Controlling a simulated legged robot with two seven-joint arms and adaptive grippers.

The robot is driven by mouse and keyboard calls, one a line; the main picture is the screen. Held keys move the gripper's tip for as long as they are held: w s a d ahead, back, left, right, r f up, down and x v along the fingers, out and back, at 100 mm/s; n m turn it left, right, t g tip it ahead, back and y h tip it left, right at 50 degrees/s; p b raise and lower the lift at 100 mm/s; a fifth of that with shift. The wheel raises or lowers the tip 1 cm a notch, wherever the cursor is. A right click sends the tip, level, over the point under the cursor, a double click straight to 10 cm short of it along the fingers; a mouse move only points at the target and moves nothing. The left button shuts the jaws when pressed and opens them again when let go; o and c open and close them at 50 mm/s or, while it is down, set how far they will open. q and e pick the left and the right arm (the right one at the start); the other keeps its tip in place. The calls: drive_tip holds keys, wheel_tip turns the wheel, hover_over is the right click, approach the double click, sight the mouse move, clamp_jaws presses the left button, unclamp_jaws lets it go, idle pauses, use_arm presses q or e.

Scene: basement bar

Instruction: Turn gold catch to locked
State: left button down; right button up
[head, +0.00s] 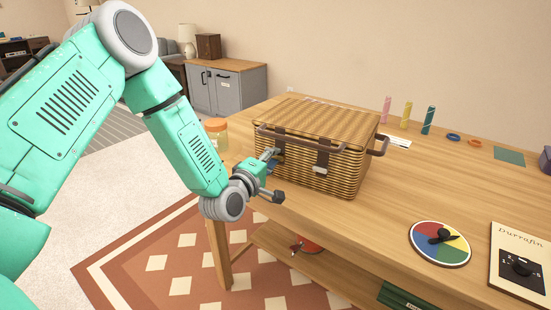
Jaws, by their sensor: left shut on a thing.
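A wicker picnic basket (345,165) with a shut lid stands on the wooden table. Its front has two dark straps. At the right strap (322,157) a pale, silvery catch (320,170) shows. My left gripper (274,172) is at the basket's front left, below the left strap (279,150). It is shut on a small part there, where the gold catch sits; the fingers hide the catch, so I cannot tell its turn. My right gripper is not in view.
A brown handle bar (300,138) runs along the basket's front. A jar (217,132) stands left of the basket. A coloured dial disc (440,243) and a card with a knob (520,262) lie at right. Small bottles (406,115) stand behind.

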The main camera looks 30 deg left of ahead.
use_arm(q)
drive_tip(key=shift+s+a+f+m, duration=0.1)
drive_tip(key=shift+a+f+m, duration=0.1)
drive_tip(key=shift+m, duration=0.2)
drive_tip(key=m, duration=0.1)
drive_tip(key=d+m+p, duration=0.1)
drive_tip(key=shift+m, duration=0.3)
drive_tip(key=m, duration=0.2)
drive_tip(key=m+p, duration=0.1)
drive_tip(key=shift+s+a+f+m, duration=0.1)
drive_tip(key=shift+s+m, duration=0.05)
drive_tip(key=shift+m, duration=1.15)
drive_tip(key=m+p, duration=0.1)
drive_tip(key=m, duration=0.4)
drive_tip(key=shift+p, duration=0.35)
drive_tip(key=shift+m, duration=1.3)
drive_tip(key=shift+a, duration=0.1)
